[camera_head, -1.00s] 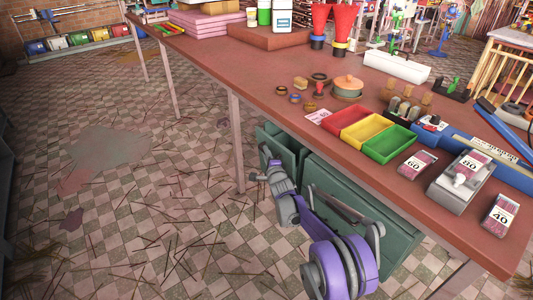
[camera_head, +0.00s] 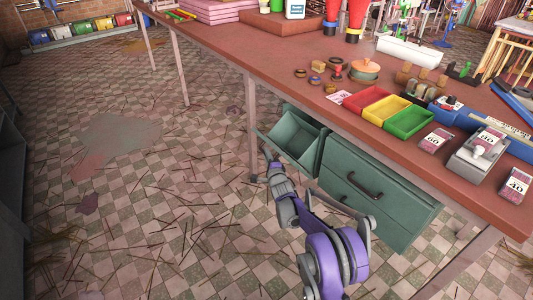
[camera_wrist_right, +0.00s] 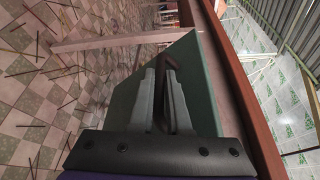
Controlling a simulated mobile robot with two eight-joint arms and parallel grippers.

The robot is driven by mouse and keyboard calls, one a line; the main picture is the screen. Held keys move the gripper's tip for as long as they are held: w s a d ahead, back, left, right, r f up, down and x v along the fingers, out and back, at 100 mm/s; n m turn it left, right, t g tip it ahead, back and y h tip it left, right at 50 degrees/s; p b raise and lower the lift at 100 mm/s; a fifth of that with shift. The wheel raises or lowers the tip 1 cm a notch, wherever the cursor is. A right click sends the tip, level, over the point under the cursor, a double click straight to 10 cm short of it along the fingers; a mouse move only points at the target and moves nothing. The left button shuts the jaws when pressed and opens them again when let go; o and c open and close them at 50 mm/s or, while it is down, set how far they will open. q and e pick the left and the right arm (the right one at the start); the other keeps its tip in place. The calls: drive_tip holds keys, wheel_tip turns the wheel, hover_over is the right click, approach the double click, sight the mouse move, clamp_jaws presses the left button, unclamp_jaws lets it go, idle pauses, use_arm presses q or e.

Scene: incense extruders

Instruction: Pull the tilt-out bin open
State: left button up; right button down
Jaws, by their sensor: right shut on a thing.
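The green tilt-out bin (camera_head: 299,136) hangs under the red-brown workbench. It is tilted outward and its hollow inside shows from above. My right gripper (camera_head: 264,163) is at the bin's outer front face. In the right wrist view, its two grey fingers (camera_wrist_right: 165,75) are closed around a dark handle (camera_wrist_right: 168,62) in front of the green bin panel (camera_wrist_right: 197,80). In the head view the handle is hidden by the gripper. My left gripper is in neither view.
A green drawer cabinet (camera_head: 395,222) with dark handles stands right of the bin. The workbench (camera_head: 290,88) carries red, yellow and green trays (camera_head: 408,121). A bench leg (camera_head: 251,130) stands left of the bin. The checkered floor (camera_head: 190,185) in front is largely open.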

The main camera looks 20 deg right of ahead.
drive_tip(key=shift+a+f, duration=0.1)
drive_tip(key=shift+f, duration=0.05)
idle(0.3)
drive_tip(key=c, duration=0.9)
unclamp_jaws()
drive_tip(key=shift+s, duration=0.1)
drive_tip(key=s, duration=0.3)
drive_tip(key=s+p, duration=0.1)
drive_tip(key=s, duration=0.3)
drive_tip(key=s+r+p, duration=0.1)
drive_tip(key=s, duration=0.2)
drive_tip(key=shift+s+a, duration=0.2)
drive_tip(key=shift+s, duration=0.15)
drive_tip(key=shift+f, duration=0.1)
